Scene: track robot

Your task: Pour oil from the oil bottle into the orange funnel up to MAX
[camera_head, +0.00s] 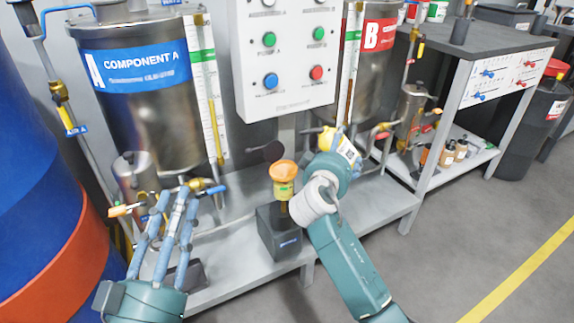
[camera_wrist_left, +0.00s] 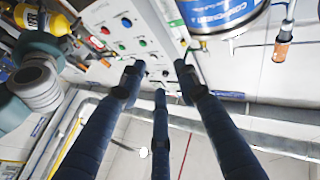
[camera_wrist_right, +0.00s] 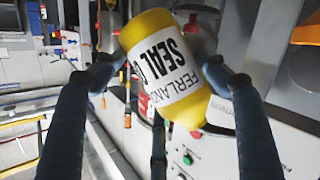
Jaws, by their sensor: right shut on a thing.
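The orange funnel (camera_head: 284,170) sits on top of a small yellow-banded vessel (camera_head: 283,190) above a dark box on the low grey bench. My right gripper (camera_head: 338,152) is shut on the yellow oil bottle (camera_head: 328,139), up and to the right of the funnel in the head view. The bottle, with its white label, fills the middle of the right wrist view (camera_wrist_right: 165,70); it looks tilted. No oil stream is visible, and the oil level and MAX mark cannot be made out. My left gripper (camera_head: 182,190) is open and empty, in front of the Component A tank.
The Component A tank (camera_head: 145,115) and the B tank (camera_head: 372,75) stand behind, with pipes and valves. A white button panel (camera_head: 288,60) hangs between them. A large blue and orange drum (camera_head: 40,190) stands at the left. The floor at front right is clear.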

